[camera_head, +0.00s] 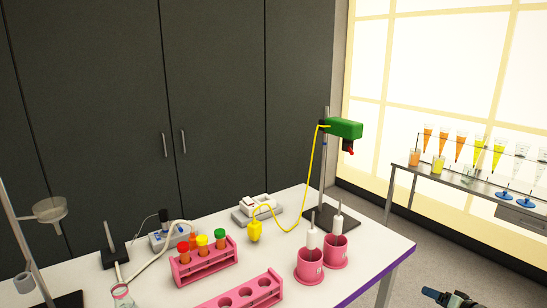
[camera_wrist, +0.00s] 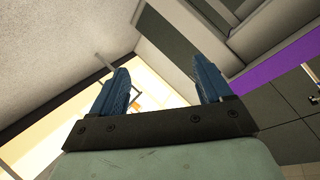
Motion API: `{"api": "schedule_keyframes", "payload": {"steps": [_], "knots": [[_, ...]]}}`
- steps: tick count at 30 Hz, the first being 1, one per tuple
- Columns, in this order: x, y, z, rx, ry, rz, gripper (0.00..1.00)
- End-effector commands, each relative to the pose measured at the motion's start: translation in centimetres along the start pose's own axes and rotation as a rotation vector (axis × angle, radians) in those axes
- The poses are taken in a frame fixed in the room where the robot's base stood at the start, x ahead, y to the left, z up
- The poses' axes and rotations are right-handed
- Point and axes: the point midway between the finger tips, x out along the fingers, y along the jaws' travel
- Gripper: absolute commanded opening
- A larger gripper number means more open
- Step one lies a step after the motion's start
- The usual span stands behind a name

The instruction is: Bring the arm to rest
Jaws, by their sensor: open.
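My gripper (camera_head: 450,297) shows at the bottom right of the head view, low and to the right of the table, apart from everything on it. In the wrist view its two blue fingers (camera_wrist: 160,85) stand wide apart with nothing between them. The wrist view looks out at a tilt over a ceiling or wall, bright window panels and dark cabinet fronts. Most of the arm is outside the head view.
The white table (camera_head: 375,252) with a purple edge holds a pink tube rack (camera_head: 205,262), an empty-holed pink rack (camera_head: 245,293), two pink cups (camera_head: 310,268) and a stand with a green clamp head (camera_head: 344,128). A side shelf (camera_head: 470,187) with juice samples stands at the right.

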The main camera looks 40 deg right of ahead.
Motion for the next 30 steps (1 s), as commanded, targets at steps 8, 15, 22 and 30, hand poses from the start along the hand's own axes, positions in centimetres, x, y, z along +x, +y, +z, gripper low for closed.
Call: {"api": "schedule_keyframes", "payload": {"steps": [8, 15, 22, 30], "knots": [[3.5, 1.7, 7.5, 0.144, -0.046, 0.029, 0.78], [9.8, -1.9, 14.9, 0.196, -0.213, 0.017, 0.78], [15.2, -7.0, 22.5, 0.195, -0.416, 0.005, 0.78], [19.1, -12.9, 32.0, 0.169, -0.655, 0.015, 0.78]]}}
